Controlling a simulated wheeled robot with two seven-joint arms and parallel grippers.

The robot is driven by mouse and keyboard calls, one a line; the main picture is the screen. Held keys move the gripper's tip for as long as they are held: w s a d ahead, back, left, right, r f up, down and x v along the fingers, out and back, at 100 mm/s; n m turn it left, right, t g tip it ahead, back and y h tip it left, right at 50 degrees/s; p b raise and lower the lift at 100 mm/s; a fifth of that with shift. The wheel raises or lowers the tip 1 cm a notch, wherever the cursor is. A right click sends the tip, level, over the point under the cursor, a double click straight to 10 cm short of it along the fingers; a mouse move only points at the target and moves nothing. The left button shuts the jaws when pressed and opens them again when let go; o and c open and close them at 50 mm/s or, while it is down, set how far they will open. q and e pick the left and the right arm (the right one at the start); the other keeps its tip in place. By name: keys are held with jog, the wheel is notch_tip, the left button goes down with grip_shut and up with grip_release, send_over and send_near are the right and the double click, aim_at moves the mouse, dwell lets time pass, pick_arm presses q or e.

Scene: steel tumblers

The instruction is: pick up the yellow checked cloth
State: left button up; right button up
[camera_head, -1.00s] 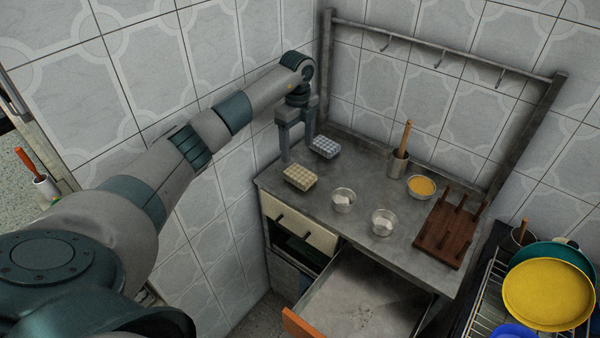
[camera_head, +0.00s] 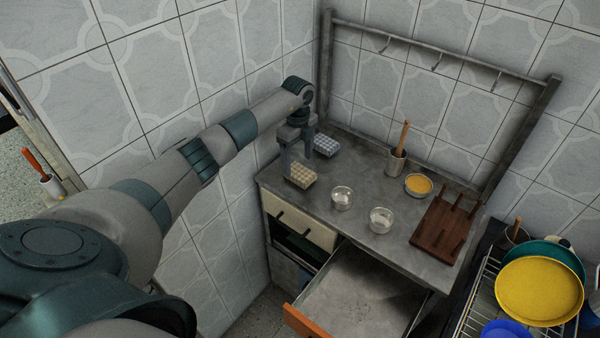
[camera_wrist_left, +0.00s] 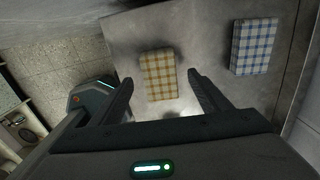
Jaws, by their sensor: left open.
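The yellow checked cloth (camera_head: 301,177) lies as a folded block on the grey counter near its left front edge. It also shows in the left wrist view (camera_wrist_left: 158,80), lying between the lines of the two fingers. My left gripper (camera_head: 298,157) is open and empty, pointing down, over the cloth. In the left wrist view its fingertips (camera_wrist_left: 160,78) appear on either side of the cloth; whether they touch it I cannot tell. My right gripper is not in view.
A blue checked cloth (camera_head: 326,145) lies just behind. Two small bowls (camera_head: 342,198) stand to the right, with a holder (camera_head: 396,162), a yellow-filled bowl (camera_head: 419,185) and a wooden rack (camera_head: 447,228) beyond. A drawer (camera_head: 362,295) stands open below. The tiled wall is close on the left.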

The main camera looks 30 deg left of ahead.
aim_at(298, 170)
pick_arm(q)
jog(key=shift+f+p, duration=0.6)
jog(key=shift+f, duration=1.05)
jog(key=c, duration=1.1)
